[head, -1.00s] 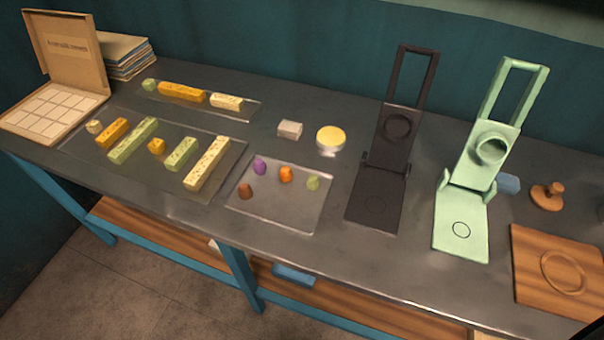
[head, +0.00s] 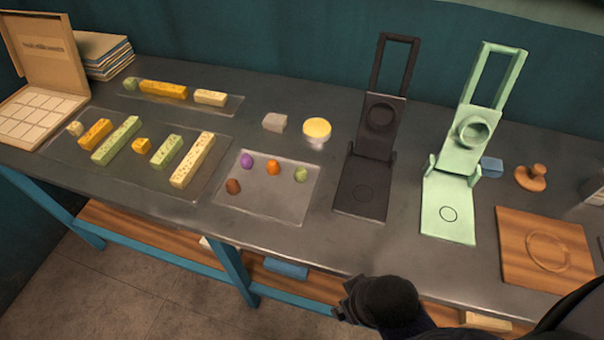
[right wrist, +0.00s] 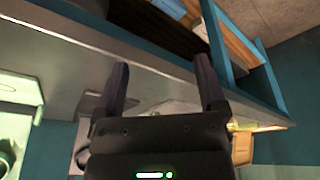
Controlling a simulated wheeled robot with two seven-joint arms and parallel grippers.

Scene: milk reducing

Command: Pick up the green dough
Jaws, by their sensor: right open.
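A small green dough ball (head: 301,174) sits at the right side of a clear tray (head: 268,205). Purple (head: 247,161), orange (head: 273,167) and brown (head: 233,186) dough pieces share that tray. My right arm comes in at the bottom right of the head view, in front of the table's front edge and well away from the green dough. My right gripper (right wrist: 163,85) shows in the right wrist view with its two dark fingers apart and nothing between them. The green dough cannot be made out in that view. My left gripper is not in view.
A black press (head: 362,195) and a mint-green press (head: 448,215) stand right of the tray. A wooden board (head: 515,260) lies farther right. A larger tray (head: 75,165) with several coloured bars is at left. A yellow-topped cup (head: 316,130) stands behind.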

